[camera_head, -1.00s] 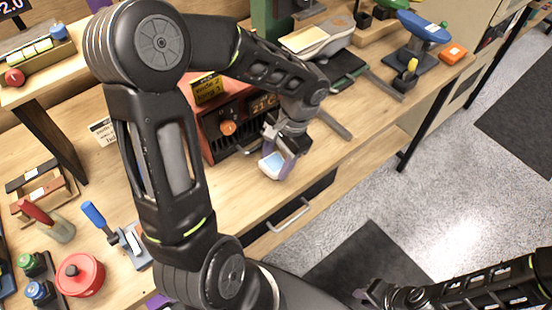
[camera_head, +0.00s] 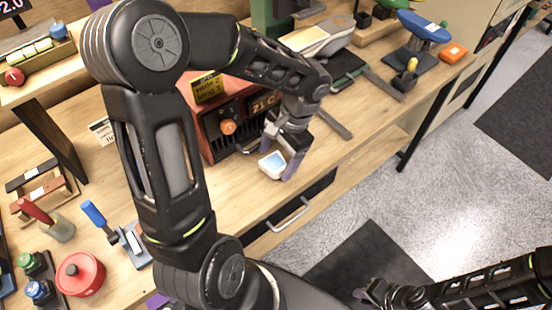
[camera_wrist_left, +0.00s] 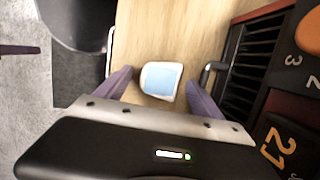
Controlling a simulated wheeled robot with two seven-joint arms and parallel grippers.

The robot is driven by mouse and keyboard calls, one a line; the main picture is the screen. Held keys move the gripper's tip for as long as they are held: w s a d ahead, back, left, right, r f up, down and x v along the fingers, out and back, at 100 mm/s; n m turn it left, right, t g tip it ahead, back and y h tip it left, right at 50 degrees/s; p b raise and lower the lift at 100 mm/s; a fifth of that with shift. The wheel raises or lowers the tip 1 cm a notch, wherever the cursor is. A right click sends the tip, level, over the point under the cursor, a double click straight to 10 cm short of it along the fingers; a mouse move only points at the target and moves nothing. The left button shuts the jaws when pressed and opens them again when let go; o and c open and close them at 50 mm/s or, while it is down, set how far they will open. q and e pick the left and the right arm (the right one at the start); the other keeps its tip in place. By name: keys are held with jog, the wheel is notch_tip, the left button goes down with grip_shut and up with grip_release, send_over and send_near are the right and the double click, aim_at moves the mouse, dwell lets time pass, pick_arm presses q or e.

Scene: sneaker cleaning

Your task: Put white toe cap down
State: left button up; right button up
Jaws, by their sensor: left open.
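The white toe cap (camera_head: 272,164) with a pale blue face lies on the wooden workbench, in front of the red heater-like box. In the left wrist view the toe cap (camera_wrist_left: 161,80) sits between the spread fingers, with a gap on each side. My left gripper (camera_head: 282,158) is open around it, fingers pointing down at the bench. In the left wrist view the left gripper (camera_wrist_left: 158,90) shows both purple-grey fingers apart. My right gripper (camera_head: 372,292) is far off at the lower right, over the floor; its fingers are too small to read.
The red box (camera_head: 228,118) with a dark grille and orange knob stands close beside the left gripper. A sneaker (camera_head: 318,37) lies behind it. A red round container (camera_head: 80,275) and a blue-handled tool (camera_head: 102,222) are at left. The bench's front edge and a drawer handle (camera_head: 288,215) are near.

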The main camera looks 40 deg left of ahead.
pick_arm(q)
jog(key=v, duration=1.1)
dwell(0.6)
